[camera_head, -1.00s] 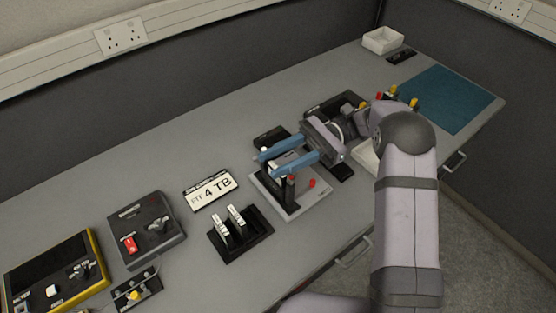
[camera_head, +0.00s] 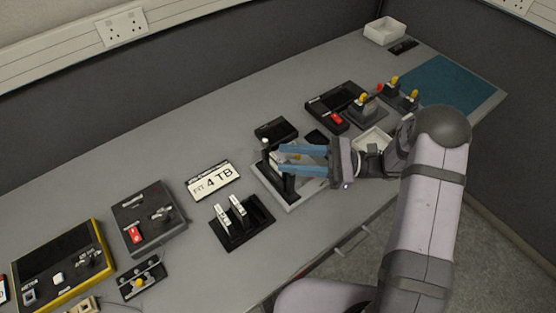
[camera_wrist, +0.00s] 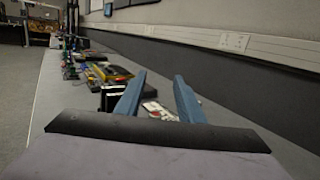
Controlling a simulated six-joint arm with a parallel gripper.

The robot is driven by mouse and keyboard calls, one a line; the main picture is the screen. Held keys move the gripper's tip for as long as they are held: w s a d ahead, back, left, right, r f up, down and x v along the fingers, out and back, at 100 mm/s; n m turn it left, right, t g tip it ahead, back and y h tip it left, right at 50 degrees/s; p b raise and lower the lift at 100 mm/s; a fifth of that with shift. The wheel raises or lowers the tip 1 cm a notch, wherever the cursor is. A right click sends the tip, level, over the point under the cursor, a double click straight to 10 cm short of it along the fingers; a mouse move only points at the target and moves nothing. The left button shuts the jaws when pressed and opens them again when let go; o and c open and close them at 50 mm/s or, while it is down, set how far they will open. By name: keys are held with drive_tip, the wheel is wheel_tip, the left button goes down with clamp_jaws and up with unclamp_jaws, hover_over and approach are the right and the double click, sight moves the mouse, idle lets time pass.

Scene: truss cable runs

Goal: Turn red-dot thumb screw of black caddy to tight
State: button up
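My gripper (camera_head: 280,159) has two blue fingers held apart. It reaches left over a light grey plate (camera_head: 301,199) that carries a black upright part (camera_head: 289,184), perhaps the black caddy. A pale round knob (camera_head: 265,143) shows at its far left end, near the fingertips. A small yellowish part shows between the fingers. The red dot cannot be made out now; my gripper covers much of this fixture. In the wrist view, the fingers (camera_wrist: 160,77) are apart with nothing visibly gripped. Contact with the fixture cannot be told.
A black stand with two silver pieces (camera_head: 240,222) and a "4 TB" card (camera_head: 212,181) lie left of the plate. A black box (camera_head: 276,130) stands behind it. A dark grey unit (camera_head: 148,222) is further left. Boxes with yellow knobs (camera_head: 363,107) and a teal mat (camera_head: 455,85) are right.

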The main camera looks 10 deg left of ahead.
drive_tip(key=d+f+m+t+h, duration=0.2)
drive_tip(key=d+f+m+t, duration=0.1)
drive_tip(key=f+m+t, duration=0.3)
drive_tip(key=shift+n+t, duration=0.3)
drive_tip(key=shift+n, duration=0.4)
drive_tip(key=shift+w+a+r+p, duration=0.2)
drive_tip(key=shift+a+p, duration=0.3)
drive_tip(key=shift+a, duration=0.4)
drive_tip(key=shift+w+a+r+p, duration=0.1)
drive_tip(key=shift+a+r+p, duration=0.15)
drive_tip(key=shift+a+p, duration=0.5)
drive_tip(key=shift+w+a+r+p, duration=0.1)
drive_tip(key=shift+a+r+p, duration=0.15)
drive_tip(key=shift+a, duration=0.85)
drive_tip(key=shift+w+a, duration=0.2)
drive_tip(key=shift+a, duration=0.4)
drive_tip(key=shift+f, duration=0.1)
clamp_jaws()
